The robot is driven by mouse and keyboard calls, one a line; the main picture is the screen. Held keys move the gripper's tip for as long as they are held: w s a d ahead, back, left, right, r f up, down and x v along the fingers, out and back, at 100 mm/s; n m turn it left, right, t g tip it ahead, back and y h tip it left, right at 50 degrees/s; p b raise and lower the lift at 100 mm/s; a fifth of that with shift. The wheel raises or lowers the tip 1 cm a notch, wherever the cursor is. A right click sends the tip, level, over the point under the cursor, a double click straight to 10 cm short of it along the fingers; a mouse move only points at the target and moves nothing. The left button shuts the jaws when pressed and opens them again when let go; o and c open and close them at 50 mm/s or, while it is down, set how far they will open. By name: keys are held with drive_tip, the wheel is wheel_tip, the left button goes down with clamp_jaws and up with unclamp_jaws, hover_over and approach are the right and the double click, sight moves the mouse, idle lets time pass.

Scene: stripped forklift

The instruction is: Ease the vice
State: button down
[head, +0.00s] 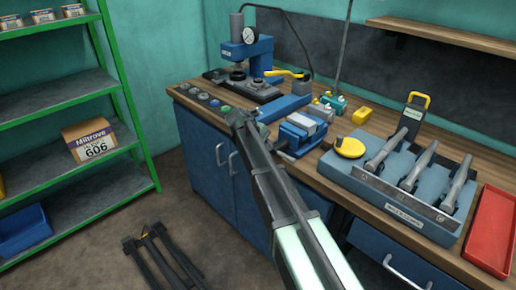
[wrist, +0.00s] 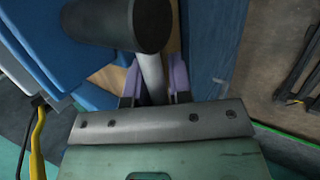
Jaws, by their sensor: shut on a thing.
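The blue and grey vice (head: 302,130) sits near the front edge of the wooden bench, right of my wrist in the head view. In the wrist view, the purple fingers of my gripper (wrist: 153,88) are on either side of a pale grey bar (wrist: 151,72), which looks like the vice handle. They are shut on it. A dark round piece (wrist: 116,22) is at the bar's upper end, close to the camera. Blue surfaces (wrist: 45,42), probably the vice, fill the upper left. My fingertips cannot be made out in the head view.
A blue press (head: 248,52) with a dial stands at the back of the bench (head: 330,185). A grey tool rack (head: 400,200) with several tools and a red tray (head: 491,230) are to the right. A green shelf (head: 70,90) is at left, with dark folded legs (head: 160,255) on the floor.

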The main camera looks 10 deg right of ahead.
drive_tip(key=c, duration=1.1)
unclamp_jaws()
drive_tip(key=shift+d, duration=0.1)
drive_tip(key=shift+r, duration=0.1)
drive_tip(key=p+v, duration=0.8)
drive_tip(key=v, duration=0.2)
drive_tip(key=shift+a+r+p, duration=0.25)
drive_tip(key=shift+p, duration=0.15)
drive_tip(key=shift+c, duration=0.4)
